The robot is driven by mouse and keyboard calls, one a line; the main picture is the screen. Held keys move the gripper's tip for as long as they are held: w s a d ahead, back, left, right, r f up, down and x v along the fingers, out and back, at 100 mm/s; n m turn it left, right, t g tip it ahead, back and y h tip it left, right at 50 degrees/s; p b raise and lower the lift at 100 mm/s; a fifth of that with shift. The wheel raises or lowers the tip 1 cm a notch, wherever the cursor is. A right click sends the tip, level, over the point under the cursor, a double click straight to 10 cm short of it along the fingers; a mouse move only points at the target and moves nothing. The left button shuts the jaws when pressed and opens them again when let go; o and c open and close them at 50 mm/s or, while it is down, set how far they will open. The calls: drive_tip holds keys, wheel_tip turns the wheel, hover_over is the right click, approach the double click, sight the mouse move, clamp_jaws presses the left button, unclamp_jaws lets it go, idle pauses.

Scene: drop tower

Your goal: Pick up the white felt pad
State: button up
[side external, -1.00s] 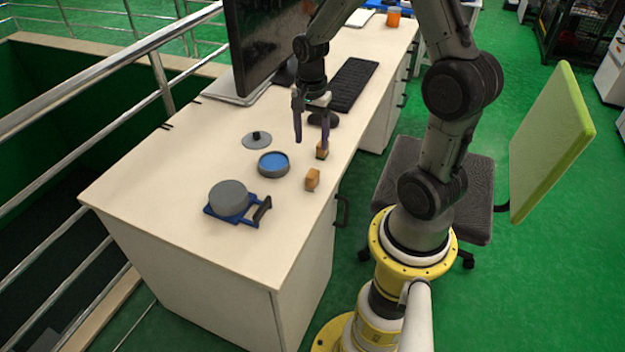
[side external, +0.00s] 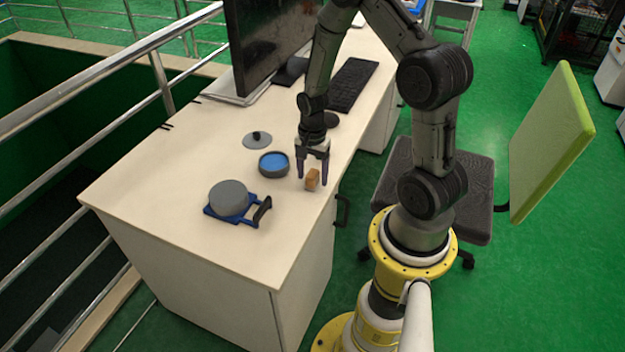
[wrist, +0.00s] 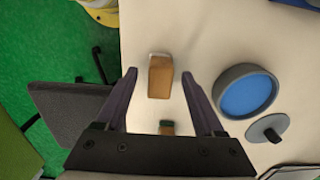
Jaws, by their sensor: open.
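A tan wooden block stands on the desk, seen in the side view (side external: 312,178) and the wrist view (wrist: 160,80). A thin whitish strip (wrist: 160,55) shows at its far end in the wrist view and looks like the white felt; little of it is visible. My gripper (side external: 312,183) is open and points down, with one finger on each side of this block. In the wrist view my gripper (wrist: 160,75) shows a gap between each fingertip and the block. I cannot tell the fingertips' exact height.
A round dish with a blue inside (side external: 274,163), a grey knobbed lid (side external: 257,140) and a grey cylinder (side external: 229,197) on a blue handled base stand to the left. The desk's front (side external: 262,270) is clear.

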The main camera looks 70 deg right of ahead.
drive_tip(key=shift+f, duration=0.3)
clamp_jaws()
drive_tip(key=shift+r, duration=0.15)
drive_tip(key=shift+r, duration=0.55)
drive_tip(key=s+a+r, duration=0.7)
drive_tip(key=s+r, duration=0.4)
drive_tip(key=s, duration=0.1)
drive_tip(key=shift+r, duration=0.35)
drive_tip(key=shift+s, duration=0.1)
